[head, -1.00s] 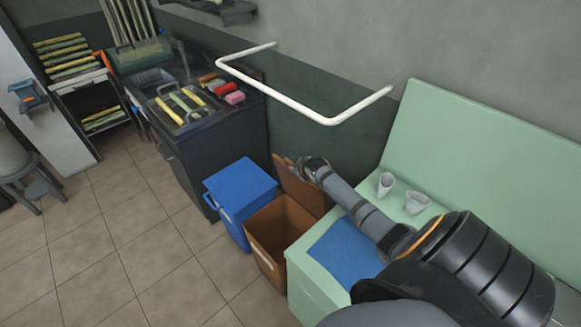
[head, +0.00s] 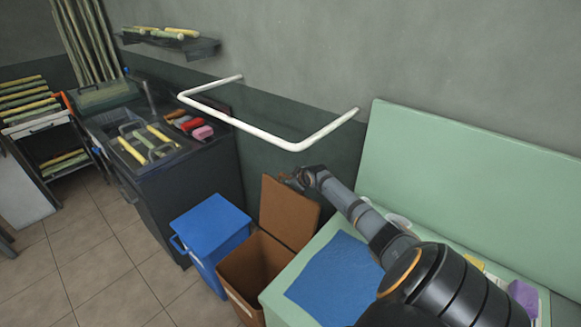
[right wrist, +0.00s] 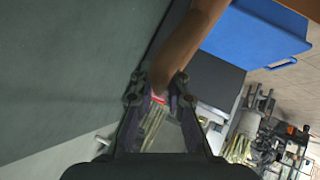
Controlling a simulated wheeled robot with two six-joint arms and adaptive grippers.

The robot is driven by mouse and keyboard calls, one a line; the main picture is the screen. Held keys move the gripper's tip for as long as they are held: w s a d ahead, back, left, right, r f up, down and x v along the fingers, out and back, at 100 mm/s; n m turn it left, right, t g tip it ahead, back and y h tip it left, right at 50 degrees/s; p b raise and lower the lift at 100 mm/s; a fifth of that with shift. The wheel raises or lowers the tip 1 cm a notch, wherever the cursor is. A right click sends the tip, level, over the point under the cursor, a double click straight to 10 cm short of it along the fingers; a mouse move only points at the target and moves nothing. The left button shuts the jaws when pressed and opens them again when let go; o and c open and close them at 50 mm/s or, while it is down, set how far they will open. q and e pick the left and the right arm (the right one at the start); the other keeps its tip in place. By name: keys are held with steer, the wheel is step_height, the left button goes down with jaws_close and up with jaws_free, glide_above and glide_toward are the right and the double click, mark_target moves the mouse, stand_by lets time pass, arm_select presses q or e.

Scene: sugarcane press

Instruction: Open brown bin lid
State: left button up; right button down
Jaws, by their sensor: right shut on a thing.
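The brown bin (head: 254,262) stands on the floor between the blue bin and the green counter. Its brown lid (head: 289,212) is raised and stands steeply up at the back, leaving the bin's mouth uncovered. My right gripper (head: 290,181) is at the lid's upper right edge, partly hidden behind it. In the right wrist view, my right gripper's fingers (right wrist: 160,93) are shut on the edge of the brown lid (right wrist: 186,45). My left gripper is not in view.
A blue bin (head: 210,233) with its lid shut stands just left. The green counter (head: 277,293) with a blue cloth (head: 335,273) is at the right. A white wall rail (head: 250,130) juts out above the bins. Tiled floor (head: 120,265) is clear at the left.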

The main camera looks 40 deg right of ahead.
steer(key=shift+r, duration=0.1)
steer(key=c, duration=1.3)
jaws_free()
steer(key=shift+c, duration=0.2)
steer(key=v, duration=0.6)
steer(key=shift+s+d+r, duration=0.1)
steer(key=shift+s+r, duration=0.1)
steer(key=shift+s+a+r, duration=0.3)
